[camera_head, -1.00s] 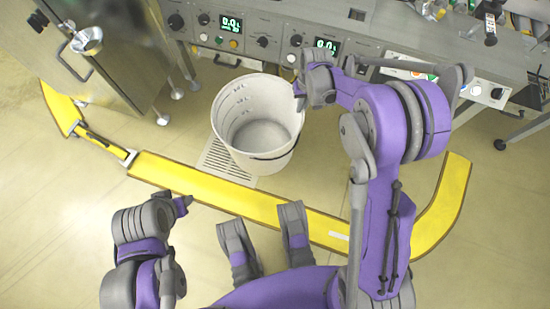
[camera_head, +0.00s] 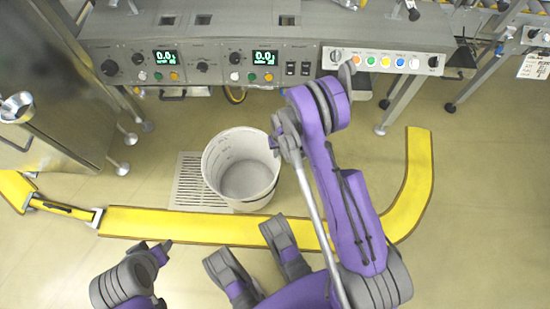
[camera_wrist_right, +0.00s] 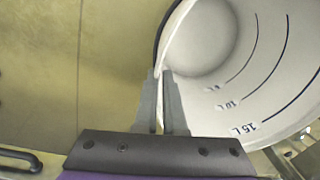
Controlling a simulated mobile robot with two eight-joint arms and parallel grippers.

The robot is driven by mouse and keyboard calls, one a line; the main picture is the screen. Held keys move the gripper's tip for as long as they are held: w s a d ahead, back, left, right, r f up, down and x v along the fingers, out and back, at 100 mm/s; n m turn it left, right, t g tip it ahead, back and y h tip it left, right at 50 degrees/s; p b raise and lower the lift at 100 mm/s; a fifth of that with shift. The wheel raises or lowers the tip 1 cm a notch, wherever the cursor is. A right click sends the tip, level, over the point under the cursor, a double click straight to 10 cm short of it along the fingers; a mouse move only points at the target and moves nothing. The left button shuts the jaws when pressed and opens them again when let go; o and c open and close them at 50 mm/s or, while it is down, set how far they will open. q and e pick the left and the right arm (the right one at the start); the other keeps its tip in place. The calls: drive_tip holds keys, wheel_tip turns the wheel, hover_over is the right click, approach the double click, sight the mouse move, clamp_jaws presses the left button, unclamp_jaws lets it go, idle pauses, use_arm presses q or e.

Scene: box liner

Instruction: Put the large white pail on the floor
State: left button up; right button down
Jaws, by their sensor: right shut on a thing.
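The large white pail (camera_head: 242,190) is roughly upright, open end up, over the floor beside the drain grate. I cannot tell whether its base touches the floor. My right gripper (camera_head: 274,142) is at the pail's right rim. In the right wrist view, the fingers (camera_wrist_right: 162,100) are shut on the wall of the pail (camera_wrist_right: 268,65), whose inside shows litre marks. The pail's inside looks empty. My left gripper (camera_head: 162,250) is low at the left in the head view, away from the pail; its jaws are not clear.
A yellow floor barrier (camera_head: 180,224) runs between my body and the pail. A control bench (camera_head: 210,45) stands behind, with a steel cabinet (camera_head: 50,110) at left. The grate (camera_head: 192,190) lies left of the pail. Floor right of it is clear.

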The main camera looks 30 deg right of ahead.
wheel_tip(320, 180, down, 4)
drive_tip(key=shift+r+b, duration=0.2)
drive_tip(key=shift+b, duration=0.35)
drive_tip(key=c, duration=1)
unclamp_jaws()
drive_tip(key=shift+f, duration=0.1)
